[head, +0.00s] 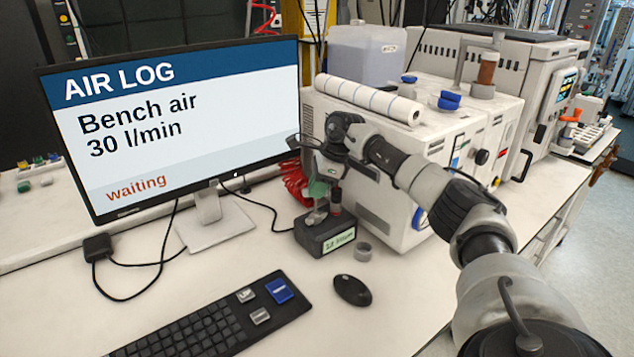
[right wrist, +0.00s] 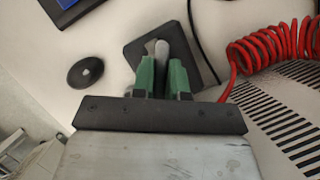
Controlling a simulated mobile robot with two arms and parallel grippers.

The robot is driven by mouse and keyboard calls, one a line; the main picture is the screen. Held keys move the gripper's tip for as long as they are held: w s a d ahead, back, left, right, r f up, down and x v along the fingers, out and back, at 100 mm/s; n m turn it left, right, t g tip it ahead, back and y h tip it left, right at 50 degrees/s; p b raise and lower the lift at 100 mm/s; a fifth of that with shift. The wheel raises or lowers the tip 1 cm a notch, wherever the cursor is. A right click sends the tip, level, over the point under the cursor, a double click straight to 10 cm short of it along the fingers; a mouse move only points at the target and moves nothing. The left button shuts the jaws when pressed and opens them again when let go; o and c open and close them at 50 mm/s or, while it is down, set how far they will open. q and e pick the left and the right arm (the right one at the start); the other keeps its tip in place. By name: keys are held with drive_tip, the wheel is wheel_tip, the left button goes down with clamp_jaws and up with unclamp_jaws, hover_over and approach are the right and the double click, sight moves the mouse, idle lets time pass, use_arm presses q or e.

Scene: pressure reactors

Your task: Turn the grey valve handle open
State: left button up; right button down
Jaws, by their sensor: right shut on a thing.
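My right gripper (head: 317,198) reaches down to a dark valve box (head: 325,240) on the bench, left of the white reactor housing. In the right wrist view, the two green fingers of this gripper (right wrist: 161,72) are shut on the grey valve handle (right wrist: 161,50). The handle sticks out between the fingertips, over the dark box (right wrist: 137,47). In the head view, the handle (head: 315,217) shows only in part below the fingers. The box's front has a pale green label. A dark red cylindrical part (head: 336,200) is beside the handle. My left gripper is not in view.
A monitor (head: 170,120) reads "Bench air 30 l/min" and "waiting". Coiled red hose (head: 294,182) lies behind the box; it also shows in the right wrist view (right wrist: 275,50).

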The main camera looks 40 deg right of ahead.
drive_tip(key=n, duration=0.1)
drive_tip(key=n+g, duration=0.1)
drive_tip(key=shift+w+r+n+y, duration=0.15)
drive_tip(key=shift+n+y, duration=0.15)
drive_tip(key=shift+n, duration=0.1)
drive_tip(key=shift+n+g, duration=0.6)
drive_tip(key=shift+n, duration=1.3)
drive_tip(key=c, duration=1.1)
unclamp_jaws()
drive_tip(key=shift+c, duration=0.2)
drive_tip(key=v, duration=1)
drive_tip(key=shift+d+r, duration=0.25)
